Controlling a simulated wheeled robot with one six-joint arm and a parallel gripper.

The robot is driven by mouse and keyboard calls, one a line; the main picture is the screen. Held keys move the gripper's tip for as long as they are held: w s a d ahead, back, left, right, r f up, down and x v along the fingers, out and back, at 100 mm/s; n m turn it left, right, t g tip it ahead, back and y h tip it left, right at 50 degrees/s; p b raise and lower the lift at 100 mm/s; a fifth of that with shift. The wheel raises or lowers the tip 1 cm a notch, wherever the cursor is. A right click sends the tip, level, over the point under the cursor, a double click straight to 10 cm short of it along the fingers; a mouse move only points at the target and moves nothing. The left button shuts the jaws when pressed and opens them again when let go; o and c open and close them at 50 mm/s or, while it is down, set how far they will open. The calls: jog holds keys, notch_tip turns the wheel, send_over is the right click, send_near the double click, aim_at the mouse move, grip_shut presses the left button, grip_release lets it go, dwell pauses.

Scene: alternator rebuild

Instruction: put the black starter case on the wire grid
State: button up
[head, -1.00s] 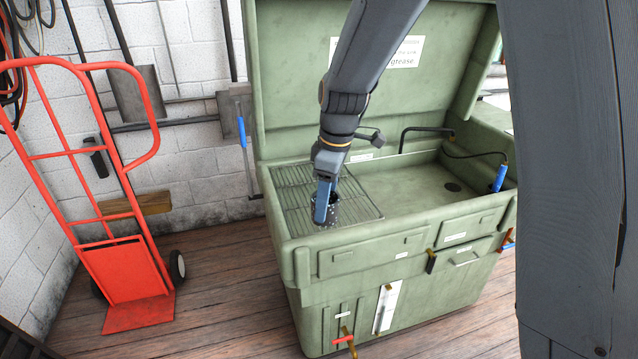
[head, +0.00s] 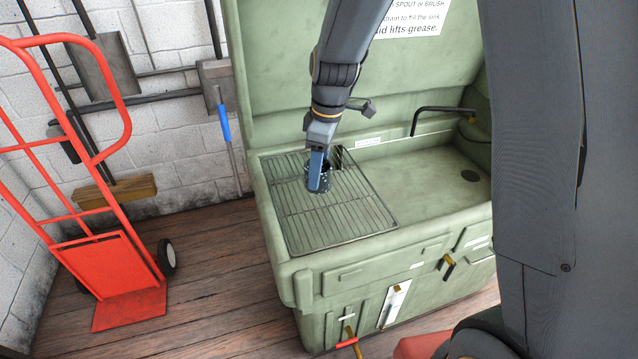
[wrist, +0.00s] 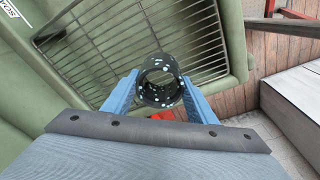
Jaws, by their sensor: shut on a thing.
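The black starter case (wrist: 159,80) is a dark hollow cylinder with pale specks. My gripper (wrist: 158,97) is shut on it, with one blue finger on each side in the wrist view. In the head view the case (head: 319,179) hangs below my gripper (head: 318,172), over the wire grid, partly hidden by the blue finger. The wire grid (head: 335,225) lies across the left part of the green washer's sink. It also shows behind the case in the wrist view (wrist: 130,30). I cannot tell for sure whether the case touches the grid.
The green parts washer (head: 290,285) has a raised lid (head: 290,80) behind my arm. Its open basin (head: 430,175) with a black spout (head: 440,109) lies right of the grid. A red hand truck (head: 110,270) stands on the floor at left.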

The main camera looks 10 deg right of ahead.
jog(key=shift+f+p, duration=0.8)
jog(key=shift+f, duration=2.55)
jog(key=shift+f, duration=0.15)
jog(key=o, duration=1.7)
jog(key=shift+c, duration=0.2)
notch_tip(320, 180, up, 11)
jog(key=d+b, duration=0.1)
jog(key=b, duration=0.2)
jog(key=s+d+f+m, duration=0.1)
jog(key=s+d+m, duration=0.4)
jog(key=s, duration=0.4)
jog(key=s+d+f+m+h, duration=0.1)
jog(key=s+d+m, duration=0.4)
jog(key=s+m, duration=0.3)
jog(key=shift+s+d+f+m+t, duration=0.3)
jog(key=shift+s+f+t, duration=0.05)
jog(key=shift+s+t, duration=0.05)
